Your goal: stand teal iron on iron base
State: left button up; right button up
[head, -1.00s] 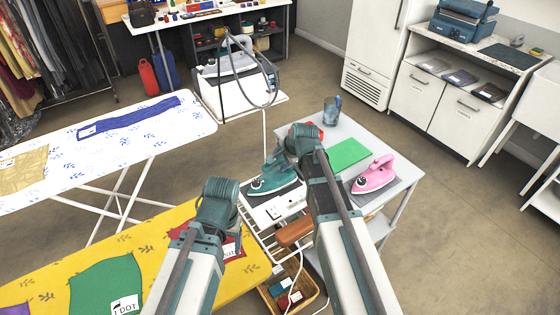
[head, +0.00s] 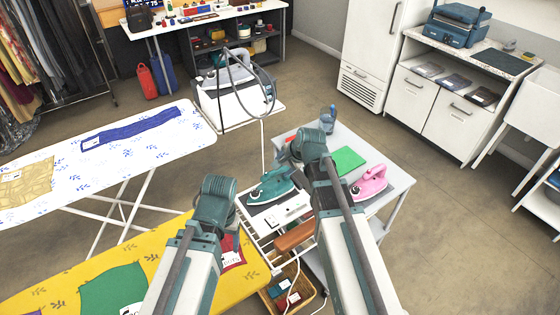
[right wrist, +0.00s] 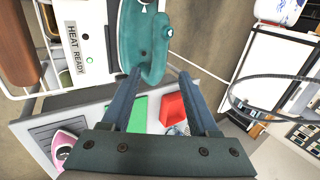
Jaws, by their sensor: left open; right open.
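The teal iron (head: 268,186) lies flat, sole down, on a dark plate beside a white panel, which I take for the iron base (head: 291,212). In the right wrist view, the teal iron (right wrist: 145,45) is just ahead of my open right gripper (right wrist: 160,74), near its fingertips. Contact cannot be told. The panel there reads HEAT READY (right wrist: 85,40). In the head view my right gripper's fingers are hidden behind its wrist. My left arm's end (head: 214,200) is over the yellow board, left of the iron; its fingertips are hidden.
A pink iron (head: 369,182) rests on a grey pad at the right of the table. A green sheet (head: 348,160), a blue cup (head: 328,117) and a red item (right wrist: 174,108) are nearby. A yellow ironing board (head: 60,278) lies left; a wooden-handled rack and basket (head: 292,295) are in front.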

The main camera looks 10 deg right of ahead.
jog(key=a+p+v, duration=0.1)
jog(key=p+v, duration=0.2)
jog(key=v, duration=0.1)
pick_arm(q)
notch_tip(320, 180, up, 4)
jog(key=shift+f, duration=0.1)
pick_arm(e)
jog(key=s+a+f+n+g+h, duration=0.1)
jog(key=s+a+n+g+h, duration=0.1)
jog(key=s+n, duration=0.6)
jog(key=s+a+f+n+g+h, duration=0.1)
jog(key=s+a+n+g, duration=0.3)
jog(key=s, duration=0.9)
jog(key=a+n, duration=0.3)
jog(key=n, duration=0.2)
jog(key=shift+a+f+h, duration=0.2)
jog(key=shift+f+h, duration=0.15)
jog(key=shift+h, duration=0.05)
